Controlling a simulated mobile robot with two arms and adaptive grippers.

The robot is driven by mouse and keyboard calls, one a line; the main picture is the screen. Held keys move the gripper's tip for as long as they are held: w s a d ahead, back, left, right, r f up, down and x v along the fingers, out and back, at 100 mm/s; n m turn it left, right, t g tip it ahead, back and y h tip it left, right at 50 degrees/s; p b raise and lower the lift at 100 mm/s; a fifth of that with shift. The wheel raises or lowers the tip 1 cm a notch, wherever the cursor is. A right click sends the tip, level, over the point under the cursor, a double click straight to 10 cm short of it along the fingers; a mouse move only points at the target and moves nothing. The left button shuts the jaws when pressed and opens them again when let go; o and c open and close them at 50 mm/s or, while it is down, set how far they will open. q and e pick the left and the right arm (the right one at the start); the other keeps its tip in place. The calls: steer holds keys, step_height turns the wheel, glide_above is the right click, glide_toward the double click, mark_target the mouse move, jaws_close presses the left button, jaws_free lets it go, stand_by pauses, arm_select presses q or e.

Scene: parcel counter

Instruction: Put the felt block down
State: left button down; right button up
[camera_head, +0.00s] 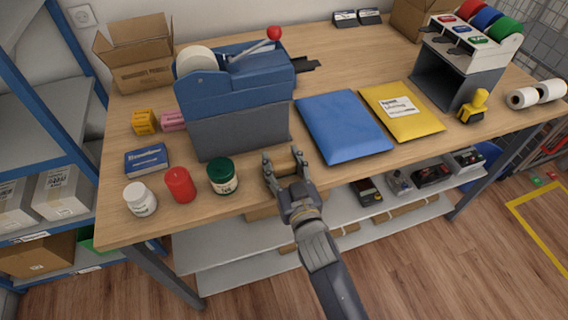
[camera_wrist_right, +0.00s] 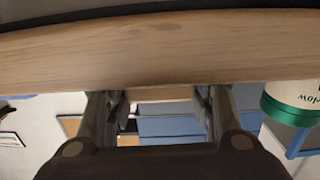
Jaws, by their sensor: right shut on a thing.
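My right gripper (camera_head: 284,163) is at the front edge of the wooden table (camera_head: 330,172), just right of the green-lidded jar. Its fingers are apart and closed on a small tan block, taken as the felt block (camera_head: 284,160), whose colour nearly matches the wood. In the right wrist view the fingers (camera_wrist_right: 158,105) show with a tan strip between them, and the table edge (camera_wrist_right: 160,50) crosses above. Most of the block is hidden, and I cannot tell whether it touches the table. My left gripper is out of view.
A green-lidded jar (camera_head: 222,176), red candle (camera_head: 180,185) and white jar (camera_head: 140,199) stand left of the gripper. A blue tape dispenser (camera_head: 235,100) is behind them. A blue envelope (camera_head: 343,126) and yellow envelope (camera_head: 402,111) lie right. A shelf (camera_head: 240,245) runs below.

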steer(key=shift+s+r, duration=0.15)
steer(key=shift+s, duration=0.1)
steer(key=shift+s+a, duration=0.1)
steer(key=o, duration=1.1)
steer(key=shift+f, duration=0.2)
steer(key=shift+c, duration=0.2)
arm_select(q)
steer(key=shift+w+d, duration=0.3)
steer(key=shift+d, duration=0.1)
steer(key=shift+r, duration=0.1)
arm_select(e)
steer(key=shift+r, duration=0.1)
steer(key=shift+r, duration=0.15)
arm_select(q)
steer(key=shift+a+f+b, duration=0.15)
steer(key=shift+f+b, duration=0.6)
arm_select(e)
steer(key=v, duration=1.1)
steer(key=shift+s+d, duration=0.2)
steer(key=shift+s, duration=0.2)
